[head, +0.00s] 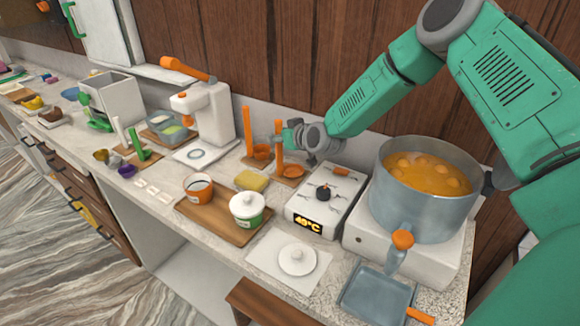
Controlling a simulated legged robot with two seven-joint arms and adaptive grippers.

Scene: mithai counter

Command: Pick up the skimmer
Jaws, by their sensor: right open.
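Two tools with upright orange handles stand on small wooden boards against the back wall. One orange handle (247,127) is at the left, with a round orange part low beside it. The other orange handle (279,138) is to its right, with an orange dish-like part (292,170) at its foot. I cannot tell which of them is the skimmer. My right gripper (289,134) reaches in from the right, open, with its tips close to the right-hand handle. Whether the fingers touch or surround it cannot be told. My left gripper is not in view.
A grey pot (425,205) of orange liquid stands on a white stove (405,255) at the right. A white temperature unit (325,205), a wooden tray (215,218) with two jars, and a yellow sponge (251,181) lie in front. A white press (203,118) stands left.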

